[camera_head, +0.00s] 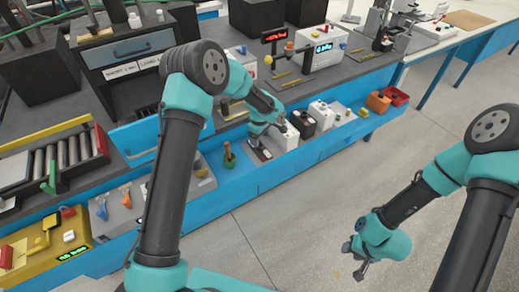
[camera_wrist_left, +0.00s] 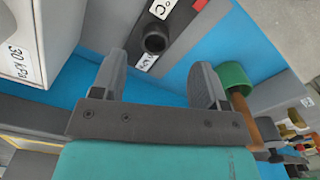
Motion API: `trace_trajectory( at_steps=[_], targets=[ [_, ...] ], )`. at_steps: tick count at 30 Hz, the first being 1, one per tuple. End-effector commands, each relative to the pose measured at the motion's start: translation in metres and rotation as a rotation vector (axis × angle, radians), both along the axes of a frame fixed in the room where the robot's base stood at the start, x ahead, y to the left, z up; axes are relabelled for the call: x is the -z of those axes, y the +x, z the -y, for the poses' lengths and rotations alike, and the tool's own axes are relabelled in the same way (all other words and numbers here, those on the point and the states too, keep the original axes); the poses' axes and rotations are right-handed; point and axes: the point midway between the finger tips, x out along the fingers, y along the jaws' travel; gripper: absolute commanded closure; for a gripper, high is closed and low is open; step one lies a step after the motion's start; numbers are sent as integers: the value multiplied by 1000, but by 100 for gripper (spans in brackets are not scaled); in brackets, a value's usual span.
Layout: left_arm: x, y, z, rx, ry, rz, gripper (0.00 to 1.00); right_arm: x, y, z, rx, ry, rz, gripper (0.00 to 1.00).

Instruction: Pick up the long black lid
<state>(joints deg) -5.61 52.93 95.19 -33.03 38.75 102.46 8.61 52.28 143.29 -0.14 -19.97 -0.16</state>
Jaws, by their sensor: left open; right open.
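In the head view a small part of the lid (camera_head: 264,154) shows below my left gripper (camera_head: 257,146). In the left wrist view my left gripper (camera_wrist_left: 159,85) is open and empty, its fingers spread on either side of the knob's line; the knob appears beyond the fingertips, and I see no contact. My right gripper (camera_head: 353,261) is open and empty, over the floor at lower right, away from the bench.
A white box (camera_head: 287,138), marked 30 kPa in the left wrist view (camera_wrist_left: 25,40), stands close beside the lid. A black box (camera_head: 303,124) is beyond it. A green-based wooden-handled tool (camera_head: 229,156) stands on the other side. The floor in front is clear.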

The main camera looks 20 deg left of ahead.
Motion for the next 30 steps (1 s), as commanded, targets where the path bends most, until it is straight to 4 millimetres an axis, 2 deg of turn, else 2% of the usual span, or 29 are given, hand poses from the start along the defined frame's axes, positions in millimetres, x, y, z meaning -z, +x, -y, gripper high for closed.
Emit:
trace_trajectory(
  at_steps=[8,18,21,30],
  targets=[
    [3,1,0,0,0,-1,33,0,0,0,0,0,0,57],
    [44,6,-3,0,0,-1,33,0,0,0,0,0,0,57],
    [51,6,-2,1,0,0,33,0,0,0,0,0,0,57],
    [52,6,-3,0,0,0,33,0,0,0,0,0,0,57]
  ],
)
